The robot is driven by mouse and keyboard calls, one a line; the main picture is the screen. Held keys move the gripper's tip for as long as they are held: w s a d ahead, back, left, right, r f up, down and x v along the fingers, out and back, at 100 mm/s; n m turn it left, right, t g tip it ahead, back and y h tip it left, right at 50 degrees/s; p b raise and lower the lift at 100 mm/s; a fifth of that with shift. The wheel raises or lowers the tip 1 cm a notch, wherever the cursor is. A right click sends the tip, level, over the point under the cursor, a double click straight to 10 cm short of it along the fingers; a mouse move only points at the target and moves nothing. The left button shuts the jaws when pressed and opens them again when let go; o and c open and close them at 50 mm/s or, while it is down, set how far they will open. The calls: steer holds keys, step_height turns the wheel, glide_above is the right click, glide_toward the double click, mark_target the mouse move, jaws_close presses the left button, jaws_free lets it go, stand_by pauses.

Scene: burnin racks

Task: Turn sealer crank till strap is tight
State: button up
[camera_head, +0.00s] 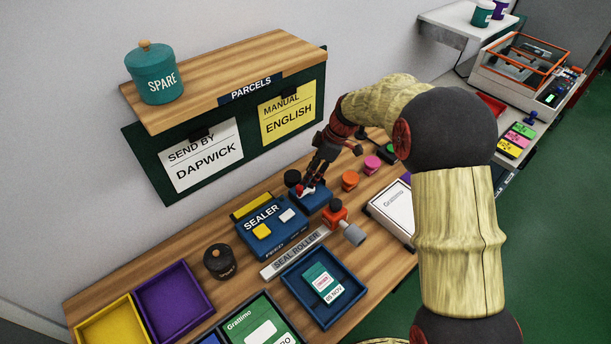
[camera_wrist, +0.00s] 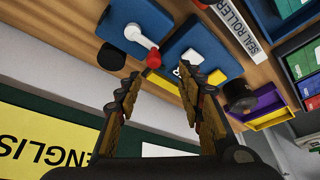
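The blue sealer (camera_head: 262,240) stands on the wooden bench, with a yellow and a white block on its labelled face. A smaller blue block (camera_head: 312,203) is just right of it, below my gripper. In the wrist view, the crank (camera_wrist: 138,37) is a white arm with a red knob (camera_wrist: 154,58) at its end. My gripper (camera_wrist: 160,76) is open, with the fingers apart. The knob shows between and just beyond the fingertips; I cannot tell whether either touches it. In the head view, my gripper (camera_head: 306,183) partly covers the crank. I cannot make out a strap.
A grey seal roller strip (camera_head: 294,254) and an orange piece with a grey cylinder (camera_head: 352,233) lie in front. A navy tray (camera_head: 348,313) holds a green box. A dark lidded pot (camera_head: 218,262) stands left. The parcels shelf (camera_head: 222,80) overhangs the back wall.

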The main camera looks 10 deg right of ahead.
mark_target(301, 186)
steer(key=shift+n, duration=0.3)
steer(key=x, duration=0.6)
steer(key=w+b+x, duration=0.1)
steer(key=x, duration=0.2)
steer(key=shift+d+f, duration=0.1)
steer(key=shift+c, duration=0.4)
jaws_close()
